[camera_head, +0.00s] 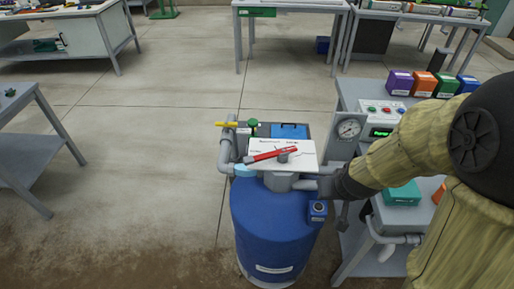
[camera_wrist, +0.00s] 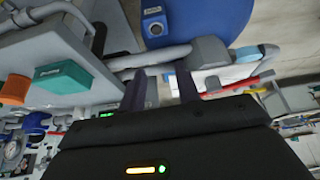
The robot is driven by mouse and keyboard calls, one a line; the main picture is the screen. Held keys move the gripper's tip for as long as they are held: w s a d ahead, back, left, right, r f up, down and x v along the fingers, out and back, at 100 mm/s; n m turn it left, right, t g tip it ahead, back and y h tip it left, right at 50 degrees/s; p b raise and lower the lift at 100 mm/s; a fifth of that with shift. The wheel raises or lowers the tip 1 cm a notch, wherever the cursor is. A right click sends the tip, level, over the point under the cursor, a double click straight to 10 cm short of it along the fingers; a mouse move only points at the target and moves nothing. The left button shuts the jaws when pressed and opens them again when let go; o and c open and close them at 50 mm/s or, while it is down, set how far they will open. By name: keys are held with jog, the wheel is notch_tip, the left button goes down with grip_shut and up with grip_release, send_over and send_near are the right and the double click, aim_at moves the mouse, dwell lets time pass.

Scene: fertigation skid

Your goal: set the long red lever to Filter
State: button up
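The long red lever (camera_head: 268,155) lies across a white label plate (camera_head: 262,144) on top of the blue tank (camera_head: 272,225). It runs from lower left to upper right, with a grey hub near its right part. The plate's printing is too small to read. In the wrist view the red lever (camera_wrist: 236,84) shows right of my fingers, apart from them. My gripper (camera_wrist: 161,90) is open, its two dark fingers apart with nothing held between them.
Grey pipes (camera_head: 226,150) and a yellow handle (camera_head: 227,125) stand left of the plate. A pressure gauge (camera_head: 348,129) and a control box (camera_head: 382,118) stand to the right. A teal box (camera_wrist: 63,76) sits on the bench beside my gripper. The floor left of the tank is clear.

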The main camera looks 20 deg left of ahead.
jog(key=w+a+f+n+t, duration=0.3)
jog(key=w+a+n, duration=0.15)
jog(key=a, duration=0.65)
jog(key=n+t+h, duration=0.3)
jog(key=n+t, duration=0.2)
jog(key=t, duration=0.1)
send_near(257, 157)
notch_tip(257, 157, down, 4)
jog(key=d, duration=0.2)
jog(key=s+a+n+t+h, duration=0.1)
jog(key=s+a+n+t, duration=0.2)
jog(key=s, duration=0.4)
jog(key=shift+s+a+n+t, duration=0.25)
jog(key=shift+s+n+t, duration=0.1)
jog(key=shift+s+t, duration=0.05)
jog(key=shift+w, duration=0.1)
jog(key=w+d, duration=0.1)
jog(key=w, duration=1)
jog(key=w+d, duration=0.1)
jog(key=w, duration=0.5)
jog(key=shift+d+p, duration=0.35)
grip_shut()
